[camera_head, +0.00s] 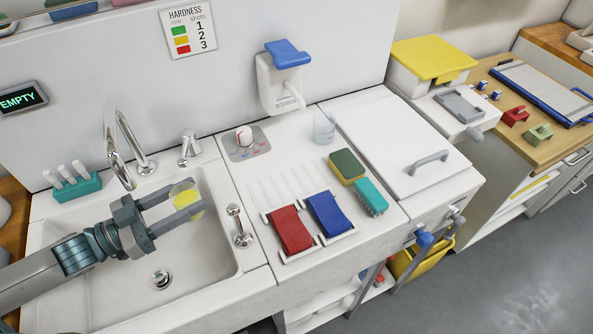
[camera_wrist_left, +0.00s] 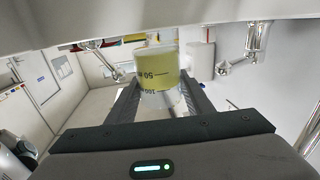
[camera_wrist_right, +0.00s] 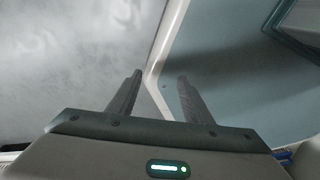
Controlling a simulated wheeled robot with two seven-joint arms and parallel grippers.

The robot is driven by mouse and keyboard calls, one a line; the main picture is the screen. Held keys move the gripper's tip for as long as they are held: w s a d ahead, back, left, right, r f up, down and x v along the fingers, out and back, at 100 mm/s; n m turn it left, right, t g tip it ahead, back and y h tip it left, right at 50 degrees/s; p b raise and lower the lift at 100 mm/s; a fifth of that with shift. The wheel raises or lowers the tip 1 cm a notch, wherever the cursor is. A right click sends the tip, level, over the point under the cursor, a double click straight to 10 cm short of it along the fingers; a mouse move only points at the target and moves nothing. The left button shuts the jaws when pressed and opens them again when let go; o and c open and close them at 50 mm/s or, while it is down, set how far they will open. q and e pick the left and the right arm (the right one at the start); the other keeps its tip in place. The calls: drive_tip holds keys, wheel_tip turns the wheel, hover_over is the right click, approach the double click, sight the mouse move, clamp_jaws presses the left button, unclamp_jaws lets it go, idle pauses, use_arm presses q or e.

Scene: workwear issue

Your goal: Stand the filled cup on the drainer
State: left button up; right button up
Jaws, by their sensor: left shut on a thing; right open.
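A clear measuring cup (camera_head: 186,193) with yellow liquid is held over the sink (camera_head: 125,275). My left gripper (camera_head: 184,203) is shut on it, one finger on each side. In the left wrist view the cup (camera_wrist_left: 158,72) sits between the fingers, with printed volume marks and yellow-green liquid. The ribbed drainer (camera_head: 275,186) is the white grooved counter area right of the sink, and its ribs are bare. The cup is left of the drainer and apart from it. My right gripper (camera_wrist_right: 158,78) is open and empty in the right wrist view, and not in the head view.
A tall faucet (camera_head: 118,147) and a small metal fitting (camera_head: 239,226) flank the cup. A second clear cup (camera_head: 324,127) stands behind the drainer, near a green-yellow sponge (camera_head: 346,166) and teal brush (camera_head: 370,197). Red (camera_head: 290,229) and blue (camera_head: 330,214) pads lie in front.

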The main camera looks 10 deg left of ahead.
use_arm(q)
drive_tip(key=shift+w+a, duration=0.2)
drive_tip(key=shift+w, duration=0.1)
drive_tip(key=shift+s+d+r, duration=0.1)
drive_tip(key=shift+s+d, duration=0.05)
drive_tip(key=shift+s, duration=0.05)
drive_tip(key=shift+w+d, duration=0.2)
drive_tip(key=shift+w, duration=0.15)
drive_tip(key=shift+w+d, duration=0.5)
drive_tip(key=shift+d, duration=0.05)
drive_tip(key=p+x, duration=0.2)
drive_tip(key=x, duration=0.3)
drive_tip(key=shift+r, duration=0.1)
drive_tip(key=p, duration=0.2)
hover_over(248, 187)
drive_tip(key=shift+s+a, duration=0.15)
drive_tip(key=shift+a, duration=0.15)
drive_tip(key=shift+d+f, duration=0.2)
use_arm(e)
drive_tip(key=r, duration=0.3)
drive_tip(key=shift+d+r, duration=0.4)
use_arm(q)
drive_tip(key=shift+w, duration=0.2)
